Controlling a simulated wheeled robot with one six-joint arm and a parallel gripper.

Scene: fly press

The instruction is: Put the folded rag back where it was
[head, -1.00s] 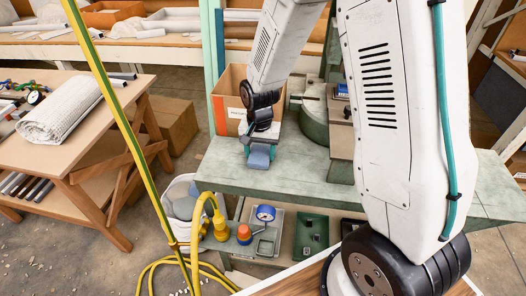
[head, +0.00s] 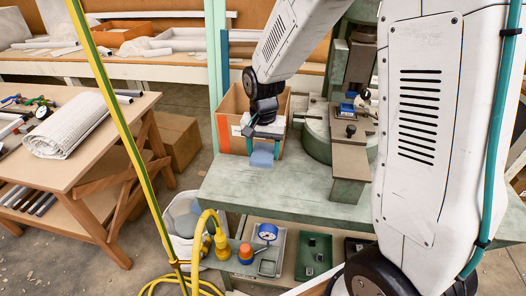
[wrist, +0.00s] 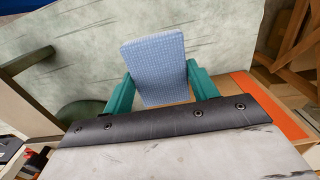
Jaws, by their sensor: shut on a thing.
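The folded rag (head: 262,157) is light blue with a fine check, a flat folded pad. My gripper (head: 263,146) is shut on it, with one teal finger on either side. In the wrist view the rag (wrist: 155,66) sticks out past the fingers of my gripper (wrist: 158,85). In the head view the rag shows over the left part of the green bench top (head: 235,188). Whether it touches the bench cannot be told.
A cardboard box (head: 232,104) stands behind my gripper. The green press (head: 318,135) stands to the right on the bench. Trays (head: 318,243) sit on a lower shelf. A yellow-green pole (head: 121,125) rises at the left. The front left bench top is clear.

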